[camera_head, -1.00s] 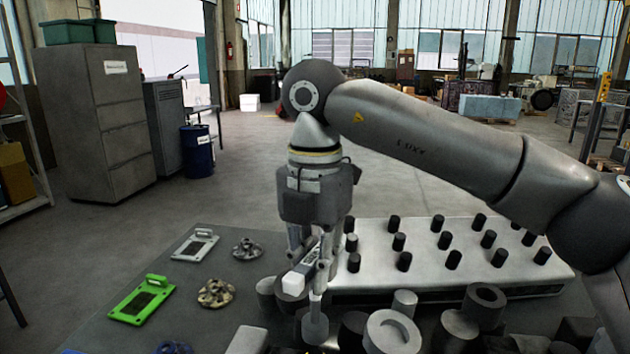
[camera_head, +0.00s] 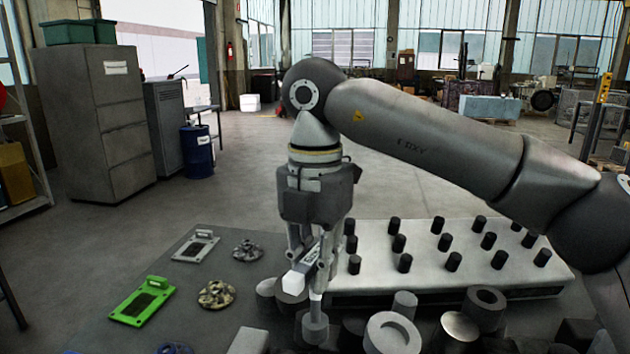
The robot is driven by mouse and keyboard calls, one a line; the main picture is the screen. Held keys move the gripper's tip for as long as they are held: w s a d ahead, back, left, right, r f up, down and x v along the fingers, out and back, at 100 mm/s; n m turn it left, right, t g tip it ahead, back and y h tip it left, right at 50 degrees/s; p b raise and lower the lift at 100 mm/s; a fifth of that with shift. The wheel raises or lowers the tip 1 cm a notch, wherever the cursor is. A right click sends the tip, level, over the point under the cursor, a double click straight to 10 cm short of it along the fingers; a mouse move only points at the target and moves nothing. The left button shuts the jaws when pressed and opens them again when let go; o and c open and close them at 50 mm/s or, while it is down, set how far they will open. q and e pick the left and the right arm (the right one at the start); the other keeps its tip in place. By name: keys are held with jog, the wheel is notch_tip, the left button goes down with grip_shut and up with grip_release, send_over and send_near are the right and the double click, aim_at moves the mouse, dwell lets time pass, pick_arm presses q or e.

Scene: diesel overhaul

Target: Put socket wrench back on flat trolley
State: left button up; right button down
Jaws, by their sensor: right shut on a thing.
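My right gripper (camera_head: 312,262) points down and is shut on the socket wrench (camera_head: 296,280). The wrench's pale, blocky handle end sticks out to the front left between the fingers. Below the fingers is a pale band and a grey round piece; I cannot tell whether these belong to the wrench or stand under it. A dark grey flat surface (camera_head: 215,325), perhaps the flat trolley, spreads below and left of the gripper. Whether the wrench touches it is hidden by the parts around it. My left gripper is not in view.
Grey cylindrical parts (camera_head: 391,334) crowd the front, close to the gripper. A pale block with several black pegs (camera_head: 375,288) lies to the right. A green plate (camera_head: 143,303), a grey plate (camera_head: 196,246) and round flanges (camera_head: 217,294) lie left, with bare surface between.

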aim_at(315, 256)
notch_tip(315, 256, up, 3)
jog(key=shift+r+p, duration=0.1)
jog(key=shift+p, duration=0.7)
jog(key=shift+s+r, duration=0.2)
jog(key=shift+s, duration=0.15)
jog(key=s+b, duration=0.5)
jog(key=s, duration=0.2)
jog(key=w+p, duration=0.3)
jog(key=w, duration=0.2)
jog(key=w+p, duration=0.2)
jog(key=shift+w+r+p, duration=0.15)
jog(key=shift+r+p, duration=0.1)
jog(key=shift+p, duration=0.1)
notch_tip(315, 256, down, 7)
jog(key=b, duration=0.6)
jog(key=shift+w+f, duration=0.15)
notch_tip(315, 256, down, 3)
jog(key=shift+r+b, duration=0.15)
jog(key=shift+b, duration=0.8)
jog(key=shift+m, duration=0.3)
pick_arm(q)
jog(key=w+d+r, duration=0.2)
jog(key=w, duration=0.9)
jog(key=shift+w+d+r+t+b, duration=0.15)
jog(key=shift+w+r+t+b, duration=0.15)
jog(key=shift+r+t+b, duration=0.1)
pick_arm(e)
jog(key=shift+m, duration=0.6)
